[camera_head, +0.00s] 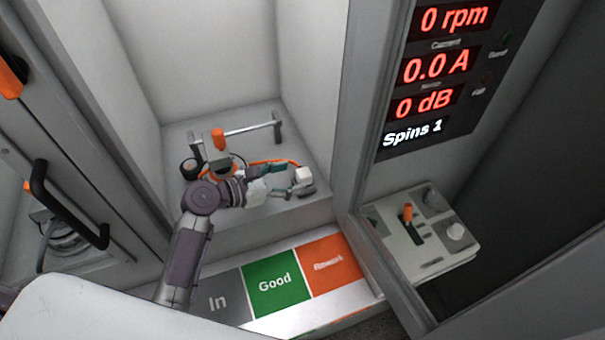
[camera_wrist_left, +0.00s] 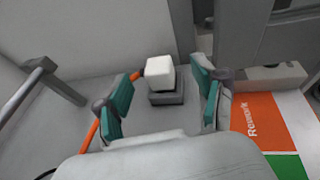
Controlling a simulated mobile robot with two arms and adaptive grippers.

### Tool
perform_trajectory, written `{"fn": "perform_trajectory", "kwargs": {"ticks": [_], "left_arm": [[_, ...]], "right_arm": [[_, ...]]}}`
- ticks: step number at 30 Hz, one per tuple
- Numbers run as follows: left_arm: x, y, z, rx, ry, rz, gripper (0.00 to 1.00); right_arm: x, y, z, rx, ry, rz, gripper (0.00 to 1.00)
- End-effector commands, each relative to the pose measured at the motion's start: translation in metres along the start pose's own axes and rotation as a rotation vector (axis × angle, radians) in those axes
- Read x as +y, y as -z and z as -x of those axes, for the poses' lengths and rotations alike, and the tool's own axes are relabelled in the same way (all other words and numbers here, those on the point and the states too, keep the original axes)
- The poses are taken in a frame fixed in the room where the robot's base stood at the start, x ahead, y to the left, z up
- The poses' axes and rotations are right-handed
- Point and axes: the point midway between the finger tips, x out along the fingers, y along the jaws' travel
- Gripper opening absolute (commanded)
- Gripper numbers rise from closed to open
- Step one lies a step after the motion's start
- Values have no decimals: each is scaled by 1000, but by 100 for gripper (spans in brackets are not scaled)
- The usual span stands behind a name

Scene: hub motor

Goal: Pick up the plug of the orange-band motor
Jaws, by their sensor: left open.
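The plug is a white cube (camera_head: 303,175) at the right end of an orange cable (camera_head: 266,161). It sits on a small grey block (camera_head: 306,191) on the bench ledge. In the left wrist view the plug (camera_wrist_left: 160,72) is on its grey block (camera_wrist_left: 166,97), ahead of my gripper and between the lines of its fingers. My left gripper (camera_head: 282,181) is open and empty, just left of the plug, with teal finger pads. The motor (camera_head: 222,166) is in the fixture behind my arm, partly hidden; its band cannot be made out. My right gripper is out of view.
A fixture with an orange-handled clamp (camera_head: 217,138) and a grey bar (camera_head: 248,129) stands behind. A black round part (camera_head: 190,168) is at its left. In front are the In, Good (camera_head: 277,283) and Rework (camera_head: 331,264) areas. A grey frame post (camera_head: 362,130) rises on the right.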

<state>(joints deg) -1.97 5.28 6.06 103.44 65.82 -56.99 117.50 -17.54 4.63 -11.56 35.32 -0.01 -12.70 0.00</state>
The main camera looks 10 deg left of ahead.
Motion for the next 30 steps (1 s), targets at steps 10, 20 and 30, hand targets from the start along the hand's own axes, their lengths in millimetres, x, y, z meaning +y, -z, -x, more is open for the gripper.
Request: {"fn": "perform_trajectory", "kwargs": {"ticks": [10, 20, 30], "left_arm": [[2, 0, -46, 0, -1, -1, 69], [1, 1, -49, 1, -2, -3, 59], [2, 1, -49, 1, -2, -3, 4]], "right_arm": [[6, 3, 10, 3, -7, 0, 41], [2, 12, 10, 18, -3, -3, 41], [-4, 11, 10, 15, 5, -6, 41]]}}
